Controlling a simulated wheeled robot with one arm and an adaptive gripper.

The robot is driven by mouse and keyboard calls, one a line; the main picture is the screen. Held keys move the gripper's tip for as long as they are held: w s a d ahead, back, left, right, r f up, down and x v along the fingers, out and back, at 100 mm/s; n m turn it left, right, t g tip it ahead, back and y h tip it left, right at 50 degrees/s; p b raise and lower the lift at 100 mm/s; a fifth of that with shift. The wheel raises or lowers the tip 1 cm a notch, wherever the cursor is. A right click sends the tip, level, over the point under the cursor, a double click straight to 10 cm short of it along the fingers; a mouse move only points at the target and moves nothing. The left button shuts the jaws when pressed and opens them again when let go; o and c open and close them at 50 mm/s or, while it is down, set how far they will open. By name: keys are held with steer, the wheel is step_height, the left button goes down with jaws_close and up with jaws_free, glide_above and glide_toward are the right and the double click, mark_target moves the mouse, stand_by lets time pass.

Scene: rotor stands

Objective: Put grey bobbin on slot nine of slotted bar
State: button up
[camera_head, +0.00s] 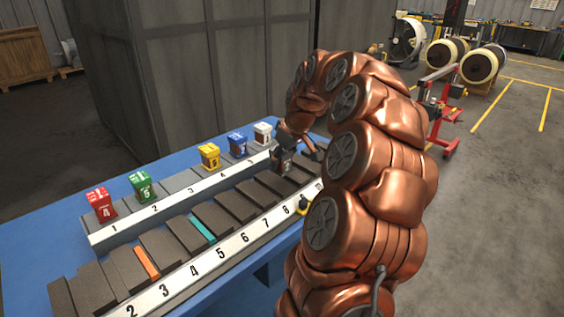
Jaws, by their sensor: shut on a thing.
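The slotted bar (218,255) runs diagonally along the front of the blue table, with dark grey blocks and a white number strip. My gripper (291,150) points down above the far right part of the bar. It is shut on a small dark grey thing, which appears to be the grey bobbin (286,164). My copper arm hides the bar's right end. I cannot tell whether the bobbin touches the bar.
A second numbered bar (172,208) behind carries red (101,205), green (142,186), yellow (209,156), blue (238,145) and white (262,134) blocks. Orange (147,263) and teal (203,229) pieces sit in the front bar. A grey cabinet (215,70) stands behind the table.

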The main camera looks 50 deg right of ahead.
mark_target(282, 165)
steer(key=shift+w+d+f, duration=0.1)
steer(key=shift+w+d, duration=0.8)
steer(key=shift+d, duration=0.15)
steer(key=shift+f+p, duration=0.8)
steer(key=shift+f, duration=0.95)
steer(key=shift+f, duration=0.2)
steer(key=o, duration=1.4)
